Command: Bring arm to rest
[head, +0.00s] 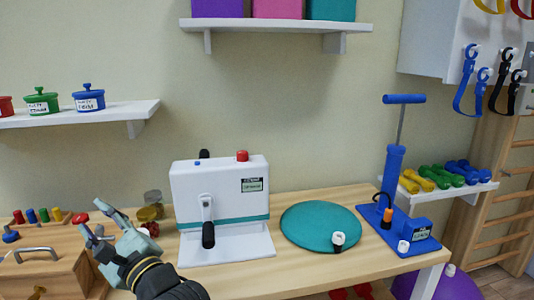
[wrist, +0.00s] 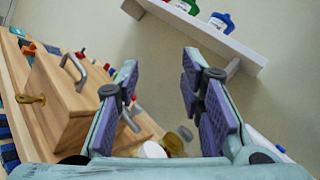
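My gripper (head: 91,222) is at the lower left of the head view, raised in front of the bench, between a wooden box and a white machine. In the wrist view the gripper (wrist: 160,85) has its two fingers spread wide apart, with nothing between the pads. It is open and empty. My dark forearm runs down to the lower edge of the head view.
The wooden box (head: 50,274) is left of my gripper; the white machine (head: 220,185) is to the right. A teal disc (head: 318,226) and blue pump (head: 397,215) stand farther right on the bench (head: 370,262). A shelf (head: 82,116) hangs above left.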

